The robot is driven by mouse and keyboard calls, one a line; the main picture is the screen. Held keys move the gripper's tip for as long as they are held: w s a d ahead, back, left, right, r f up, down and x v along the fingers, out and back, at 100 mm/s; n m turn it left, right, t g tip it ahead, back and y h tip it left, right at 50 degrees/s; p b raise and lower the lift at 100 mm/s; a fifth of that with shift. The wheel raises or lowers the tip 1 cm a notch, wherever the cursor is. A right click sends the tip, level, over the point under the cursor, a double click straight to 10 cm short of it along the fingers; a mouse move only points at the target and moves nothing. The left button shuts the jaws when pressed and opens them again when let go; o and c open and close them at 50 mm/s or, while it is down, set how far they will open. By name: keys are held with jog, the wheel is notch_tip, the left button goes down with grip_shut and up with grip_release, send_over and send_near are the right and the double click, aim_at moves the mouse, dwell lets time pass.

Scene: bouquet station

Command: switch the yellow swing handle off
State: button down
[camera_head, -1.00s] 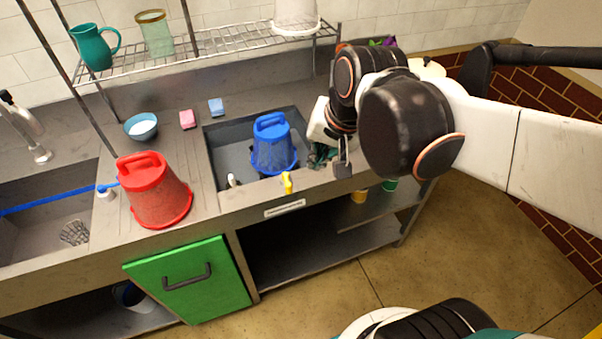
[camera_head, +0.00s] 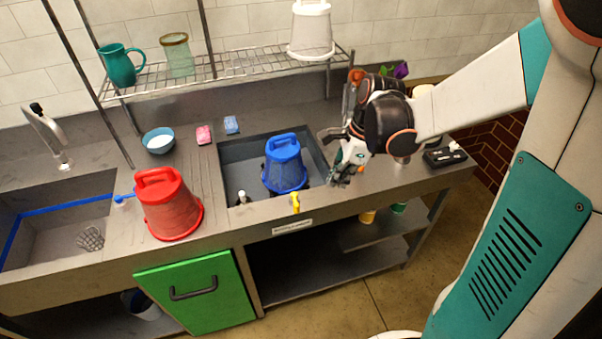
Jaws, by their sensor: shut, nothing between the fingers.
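The yellow swing handle (camera_head: 296,202) is small and sits at the front edge of the counter, just in front of the sink basin that holds the blue bucket (camera_head: 284,165). It looks roughly upright, but its exact setting is too small to tell. My gripper (camera_head: 338,180) is over the right front corner of that basin, to the right of the handle and apart from it. Its fingers are dark, shut and empty.
A red bucket (camera_head: 169,204) stands on the counter at left. A small white-topped fitting (camera_head: 243,197) is by the basin's front left. A black box (camera_head: 444,156) lies at the right. A wire shelf (camera_head: 230,68) hangs behind. The counter front around the handle is clear.

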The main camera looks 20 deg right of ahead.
aim_at(295, 200)
jog(key=shift+d+f, duration=0.1)
jog(key=shift+f, duration=0.05)
jog(key=w+a+f+b, duration=0.2)
jog(key=a+f+b, duration=0.2)
jog(key=f, duration=0.5)
jog(key=shift+a+f, duration=0.35)
jog(key=shift+a, duration=0.7)
